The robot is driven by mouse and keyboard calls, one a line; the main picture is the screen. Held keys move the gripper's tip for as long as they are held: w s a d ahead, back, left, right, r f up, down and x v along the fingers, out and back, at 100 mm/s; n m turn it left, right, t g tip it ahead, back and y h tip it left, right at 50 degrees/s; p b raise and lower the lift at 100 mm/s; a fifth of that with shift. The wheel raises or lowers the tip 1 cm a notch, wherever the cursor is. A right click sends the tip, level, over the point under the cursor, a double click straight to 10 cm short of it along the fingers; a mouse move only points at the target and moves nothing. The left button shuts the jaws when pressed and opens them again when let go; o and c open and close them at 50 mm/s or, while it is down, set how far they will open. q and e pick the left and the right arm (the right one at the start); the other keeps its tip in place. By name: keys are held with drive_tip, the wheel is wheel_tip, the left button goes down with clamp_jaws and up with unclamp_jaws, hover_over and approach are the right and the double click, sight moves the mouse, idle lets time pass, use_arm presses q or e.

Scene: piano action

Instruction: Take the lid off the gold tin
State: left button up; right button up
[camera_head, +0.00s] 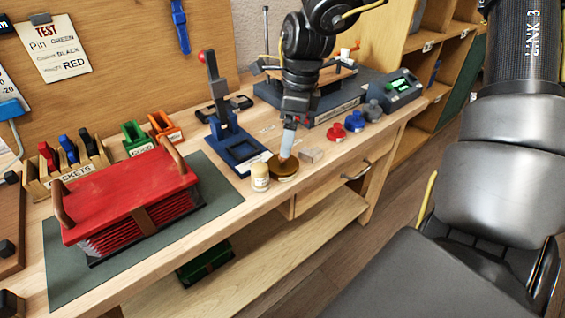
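The gold tin (283,175) is a low, round, brownish-gold tin near the front edge of the bench. Its lid and body are hard to tell apart at this size. My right gripper (286,153) reaches down from the top of the view, and its pale fingertips are at the top of the tin. I cannot tell whether they grip the lid or only touch it, and the gap between the fingers does not show. My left gripper is not in view.
A blue lever press (232,140) stands behind. A red bellows (130,195) fills the left mat.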

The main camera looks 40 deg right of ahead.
sight(283, 160)
drive_tip(key=shift+w+a+f, duration=0.1)
drive_tip(key=shift+w+f, duration=0.1)
drive_tip(key=shift+f, duration=0.75)
drive_tip(key=shift+s+f, duration=0.1)
drive_tip(key=shift+s, duration=0.05)
drive_tip(key=shift+f, duration=0.35)
drive_tip(key=f, duration=0.4)
drive_tip(key=shift+w+a+f, duration=0.15)
drive_tip(key=shift+w+a, duration=0.05)
drive_tip(key=shift+a, duration=0.1)
drive_tip(key=c, duration=1)
